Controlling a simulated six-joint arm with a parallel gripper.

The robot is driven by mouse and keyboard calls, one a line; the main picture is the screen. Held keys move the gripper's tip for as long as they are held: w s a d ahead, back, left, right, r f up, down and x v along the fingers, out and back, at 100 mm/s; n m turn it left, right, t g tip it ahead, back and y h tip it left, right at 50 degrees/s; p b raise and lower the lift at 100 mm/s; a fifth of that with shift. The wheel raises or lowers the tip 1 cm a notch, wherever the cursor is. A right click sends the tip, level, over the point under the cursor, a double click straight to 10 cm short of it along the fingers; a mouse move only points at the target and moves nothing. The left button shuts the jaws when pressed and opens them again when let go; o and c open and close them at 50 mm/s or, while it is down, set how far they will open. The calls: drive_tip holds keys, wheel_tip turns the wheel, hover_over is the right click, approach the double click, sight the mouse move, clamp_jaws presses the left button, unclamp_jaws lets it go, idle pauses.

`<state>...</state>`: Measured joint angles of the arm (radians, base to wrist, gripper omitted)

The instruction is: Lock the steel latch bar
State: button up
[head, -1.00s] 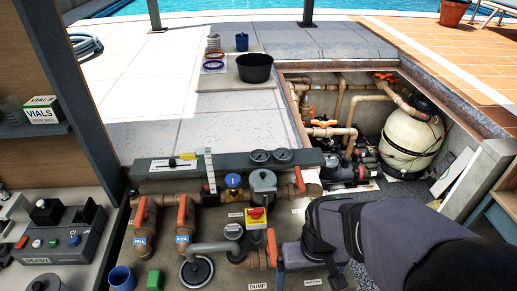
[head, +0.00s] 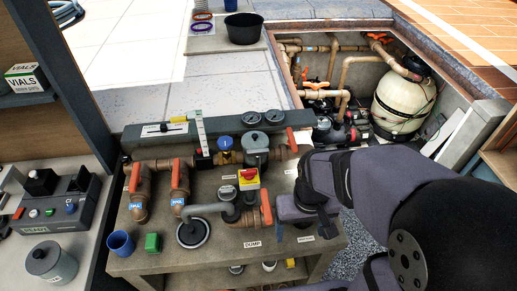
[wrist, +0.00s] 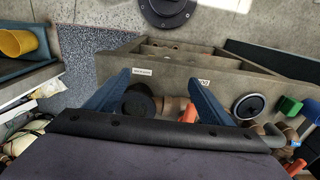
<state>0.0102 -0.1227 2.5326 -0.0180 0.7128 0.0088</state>
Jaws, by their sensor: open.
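What looks like the steel latch bar is a short pale bar with a dark knob (head: 165,127) on the dark rail at the back left of the valve bench. It lies flat and is far to the left of my gripper. My gripper (head: 285,213) is over the right part of the bench, beside the orange-handled dump valve (head: 266,207); its fingers are mostly hidden there by my arm. In the wrist view my gripper (wrist: 160,77) shows two blue fingers spread apart, with nothing held. The latch bar cannot be made out in the wrist view.
Orange-handled valves (head: 179,182), grey pipework, a yellow-and-red switch (head: 249,178) and gauges (head: 274,117) crowd the bench. A blue cup (head: 120,243) and green block (head: 152,242) stand at its front left. The open pit (head: 340,72) lies behind right.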

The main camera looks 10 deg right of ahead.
sight(258, 150)
drive_tip(key=shift+t+h, duration=0.3)
drive_tip(key=shift+t, duration=0.4)
drive_tip(key=w, duration=0.3)
drive_tip(key=w+d+r, duration=0.1)
drive_tip(key=w, duration=0.1)
drive_tip(key=w+r, duration=0.1)
drive_tip(key=w, duration=0.2)
drive_tip(key=shift+w+d+r, duration=0.1)
drive_tip(key=shift+w+d, duration=0.1)
drive_tip(key=shift+w, duration=0.15)
drive_tip(key=w+a+r+t+b, duration=0.1)
drive_tip(key=w+a+r+t, duration=0.2)
drive_tip(key=w, duration=0.5)
drive_tip(key=w+a+r+b, duration=0.1)
drive_tip(key=w+a+r, duration=0.2)
drive_tip(key=w+a, duration=0.4)
drive_tip(key=shift+w+d+p+x, duration=0.15)
drive_tip(key=shift+p+x, duration=0.4)
drive_tip(key=shift+x, duration=0.7)
drive_tip(key=shift+w+d+p+x, duration=0.1)
drive_tip(key=shift+d+p+x, duration=0.3)
drive_tip(key=shift+x, duration=0.9)
drive_tip(key=shift+w+d+p+x, duration=0.1)
drive_tip(key=shift+p+x, duration=0.55)
drive_tip(key=shift+x, duration=0.6)
drive_tip(key=shift+r, duration=0.25)
drive_tip(key=c, duration=1)
drive_tip(key=shift+c, duration=0.2)
